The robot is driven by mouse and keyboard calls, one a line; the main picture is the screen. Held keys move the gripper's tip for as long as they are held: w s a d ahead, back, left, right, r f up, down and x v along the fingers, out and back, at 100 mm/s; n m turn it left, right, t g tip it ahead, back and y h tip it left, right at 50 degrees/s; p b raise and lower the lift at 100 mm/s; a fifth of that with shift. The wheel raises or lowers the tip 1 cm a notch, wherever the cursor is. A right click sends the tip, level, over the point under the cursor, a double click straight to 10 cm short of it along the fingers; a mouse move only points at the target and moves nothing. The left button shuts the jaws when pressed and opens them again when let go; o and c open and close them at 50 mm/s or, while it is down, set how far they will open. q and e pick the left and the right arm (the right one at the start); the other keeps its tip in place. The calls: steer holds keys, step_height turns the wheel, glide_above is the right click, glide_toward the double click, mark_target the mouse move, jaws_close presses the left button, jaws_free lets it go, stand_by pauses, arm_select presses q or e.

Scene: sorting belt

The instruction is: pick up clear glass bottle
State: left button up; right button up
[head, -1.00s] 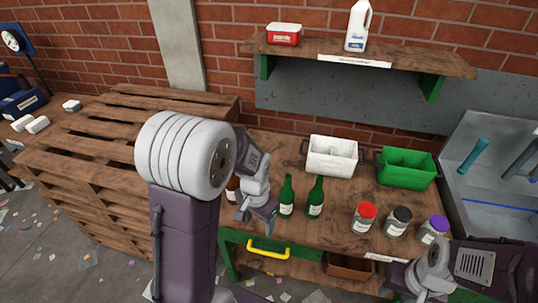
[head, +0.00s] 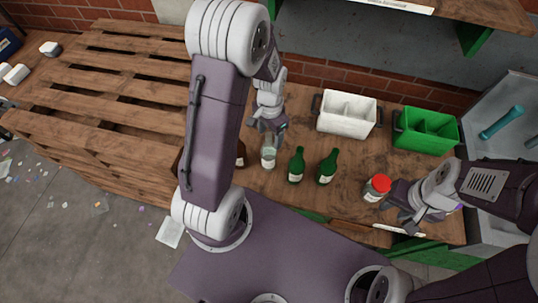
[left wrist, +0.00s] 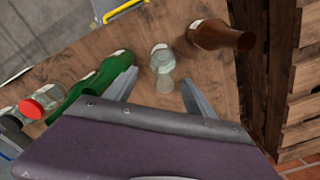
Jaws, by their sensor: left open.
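The clear glass bottle (head: 268,154) stands upright on the wooden bench, left of two green bottles, in the head view. It also shows in the left wrist view (left wrist: 162,62), in the gap between my finger tips in the picture. My left gripper (head: 267,128) is open and empty, just behind and above the bottle; its fingers show in the left wrist view (left wrist: 158,88). I cannot tell whether they touch the glass. My right gripper (head: 392,206) is beside the red-lidded jar (head: 377,187); its jaw opening is unclear.
Green bottles (head: 296,167) stand close to the right of the clear one. A brown bottle (left wrist: 218,36) is on its other side, mostly hidden by my arm in the head view. White (head: 346,112) and green (head: 425,131) bins stand behind. Pallets (head: 110,75) are at left.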

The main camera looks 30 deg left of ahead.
mark_target(269, 142)
arm_select(q)
steer(key=shift+w+a+f, duration=0.15)
steer(key=shift+w+f, duration=0.05)
steer(key=shift+f, duration=0.05)
steer(key=f, duration=0.2)
steer(key=f+p, duration=0.1)
steer(key=f, duration=0.1)
steer(key=shift+a+f, duration=0.1)
steer(key=shift+a, duration=0.2)
steer(key=shift+s+d+f, duration=0.1)
steer(key=shift+f, duration=0.3)
jaws_close()
